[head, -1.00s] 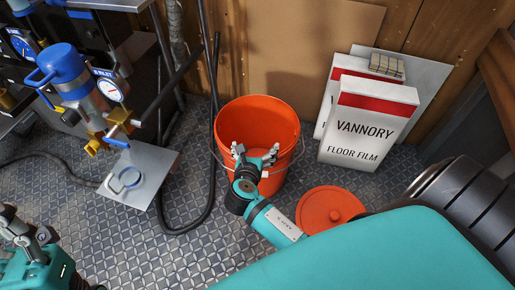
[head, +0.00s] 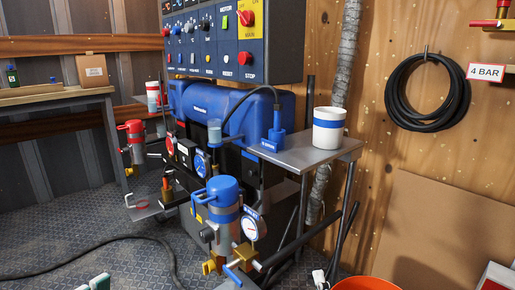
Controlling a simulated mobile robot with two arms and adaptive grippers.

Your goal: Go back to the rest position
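A small part of my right gripper (head: 320,278) shows at the bottom edge, just left of the orange bucket (head: 366,284). Only a pale fingertip piece is visible, so its opening cannot be judged. At the bottom left, small teal and white parts of my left arm or gripper (head: 97,283) poke into view. Most of both arms lies below the picture, and no held object shows.
A blue-topped pump unit (head: 222,205) with gauges stands at centre, below a control panel (head: 230,45). A metal shelf (head: 315,152) holds a white cup (head: 328,128). A black hose (head: 100,240) crosses the floor. The left floor is largely open.

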